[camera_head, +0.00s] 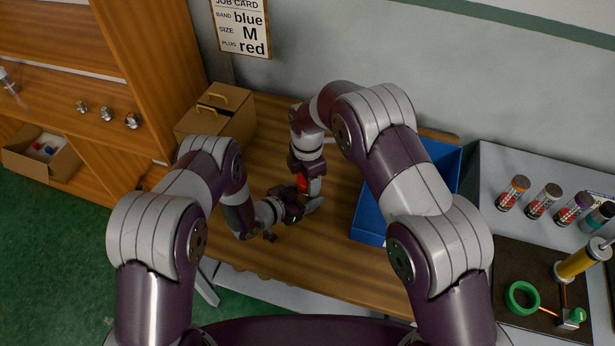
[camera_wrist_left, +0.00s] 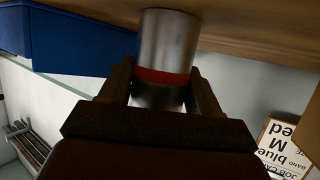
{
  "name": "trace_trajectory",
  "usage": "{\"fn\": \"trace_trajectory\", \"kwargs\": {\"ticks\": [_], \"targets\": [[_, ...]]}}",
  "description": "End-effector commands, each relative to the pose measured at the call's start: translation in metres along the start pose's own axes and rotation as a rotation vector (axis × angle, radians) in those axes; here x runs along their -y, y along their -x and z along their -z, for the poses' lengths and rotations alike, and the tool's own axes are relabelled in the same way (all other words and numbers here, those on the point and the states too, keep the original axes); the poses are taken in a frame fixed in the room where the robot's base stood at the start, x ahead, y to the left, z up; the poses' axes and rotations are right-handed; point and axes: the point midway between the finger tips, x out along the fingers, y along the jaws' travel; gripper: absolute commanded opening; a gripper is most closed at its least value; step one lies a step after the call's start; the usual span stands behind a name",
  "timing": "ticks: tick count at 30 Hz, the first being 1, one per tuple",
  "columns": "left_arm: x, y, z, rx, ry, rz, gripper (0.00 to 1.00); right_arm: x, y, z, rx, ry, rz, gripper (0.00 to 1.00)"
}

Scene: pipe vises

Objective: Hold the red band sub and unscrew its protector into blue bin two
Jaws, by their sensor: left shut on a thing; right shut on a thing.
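The red band sub is a silver cylinder (camera_wrist_left: 167,38) with a red band (camera_wrist_left: 163,77) in the left wrist view. My left gripper's fingers stand on both sides of it near the band. In the head view my left gripper (camera_head: 297,208) reaches it from the left, and red (camera_head: 302,183) shows just above. My right gripper (camera_head: 308,172) points down from above, shut at the sub's upper end, where the protector is mostly hidden by the gripper. A blue bin (camera_head: 367,226) stands right of the grippers, partly behind my right arm; its number cannot be read.
The wooden bench (camera_head: 330,258) has bare room in front of the grippers. Cardboard boxes (camera_head: 212,120) stand at the back left. Several banded tubes (camera_head: 512,193) and a green ring (camera_head: 522,297) are at the right. A job card (camera_head: 241,27) hangs on the wall.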

Motion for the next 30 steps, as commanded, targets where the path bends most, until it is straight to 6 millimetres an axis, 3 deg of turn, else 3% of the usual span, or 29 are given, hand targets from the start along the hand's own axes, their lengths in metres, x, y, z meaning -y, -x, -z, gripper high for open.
{"fn": "trace_trajectory", "kwargs": {"ticks": [3, 6, 9, 13, 21, 22, 23, 24, 30], "targets": [[0.0002, -0.0001, 0.001, -0.002, -0.001, 0.0, 0.0, -0.0004, 0.0011, -0.0001, 0.001, 0.449, -0.002, 0.22], [0.0001, -0.0001, 0.001, -0.002, -0.001, 0.0, 0.0, -0.0001, 0.0011, -0.0002, 0.001, 0.769, -0.001, 0.22], [0.0001, -0.0001, 0.001, -0.002, -0.001, 0.0, 0.0, -0.0001, 0.0013, -0.0002, 0.001, 0.981, -0.001, 0.22], [0.0001, -0.0001, 0.001, -0.002, -0.001, 0.0, 0.0, -0.0001, 0.0013, -0.0003, 0.001, 1.095, 0.0, 0.22], [0.0, -0.0001, 0.001, -0.002, -0.001, -0.001, 0.0, -0.0002, 0.0013, -0.0003, 0.002, 1.102, -0.001, 0.22], [-0.0001, -0.0001, 0.0009, -0.002, -0.001, -0.001, 0.0, -0.0002, 0.0013, -0.0003, 0.002, 1.102, -0.001, 0.68], [0.0, -0.0001, 0.0009, -0.002, -0.001, -0.001, 0.0, -0.0002, 0.0013, -0.0003, 0.002, 1.102, -0.001, 0.78], [0.0, -0.0001, 0.0009, -0.002, -0.001, -0.001, 0.0, -0.0002, 0.0013, -0.0003, 0.002, 1.102, -0.001, 0.84], [0.0001, -0.0001, 0.001, -0.002, -0.001, 0.0, 0.0, 0.0001, 0.0012, 0.0, 0.001, 1.101, 0.0, 0.84]]}}
